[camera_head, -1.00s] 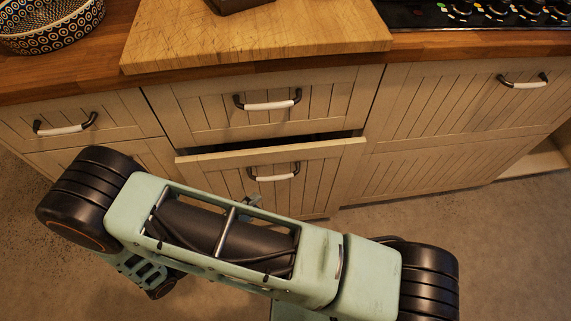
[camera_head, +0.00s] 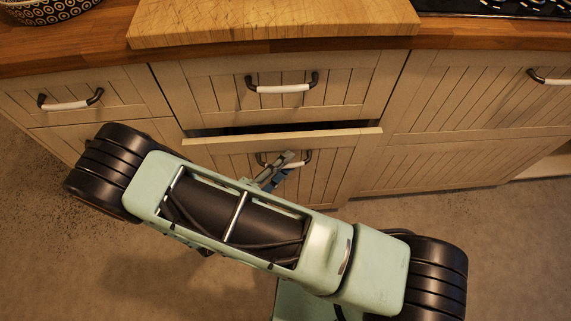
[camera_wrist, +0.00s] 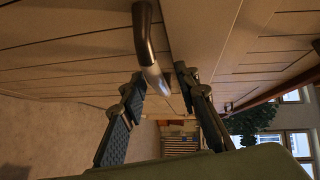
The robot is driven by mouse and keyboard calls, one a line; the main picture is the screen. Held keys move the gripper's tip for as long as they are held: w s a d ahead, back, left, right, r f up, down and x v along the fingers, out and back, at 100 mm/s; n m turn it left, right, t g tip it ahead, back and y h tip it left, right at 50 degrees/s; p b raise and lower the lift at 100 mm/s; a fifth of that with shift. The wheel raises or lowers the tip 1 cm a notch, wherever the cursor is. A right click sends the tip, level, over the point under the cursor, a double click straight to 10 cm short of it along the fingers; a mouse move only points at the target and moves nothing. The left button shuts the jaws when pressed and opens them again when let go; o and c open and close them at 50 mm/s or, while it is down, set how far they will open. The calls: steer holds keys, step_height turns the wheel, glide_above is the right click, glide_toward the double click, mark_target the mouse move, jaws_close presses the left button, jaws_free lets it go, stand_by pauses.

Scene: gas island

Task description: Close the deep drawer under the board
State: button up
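The deep drawer (camera_head: 325,165) sits under the wooden board (camera_head: 270,25) and the shallow top drawer. It is partly open, with a dark gap above its front edge. Its handle (camera_head: 304,158), a white bar with dark ends, is partly hidden behind my gripper (camera_head: 283,165) in the head view. In the wrist view the drawer front (camera_wrist: 70,48) fills the upper left, and the handle (camera_wrist: 153,75) reaches between the two fingers of my gripper (camera_wrist: 160,88). The fingers are apart, one on each side of the handle. I cannot tell whether either touches it.
The top drawer (camera_head: 330,80) above is shut. A left drawer (camera_head: 75,100) and a wide right front (camera_head: 480,95) flank it. A patterned bowl (camera_head: 45,10) and a hob (camera_head: 490,8) are on the worktop (camera_head: 75,50). Bare floor (camera_head: 80,240) lies in front.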

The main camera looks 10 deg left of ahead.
mark_target(282, 153)
steer(key=shift+w+d, duration=0.1)
steer(key=shift+c, duration=0.3)
jaws_close()
steer(key=w, duration=0.2)
steer(key=w+a, duration=0.1)
steer(key=w, duration=0.1)
steer(key=shift+w, duration=0.1)
steer(key=shift+o, duration=0.3)
jaws_free()
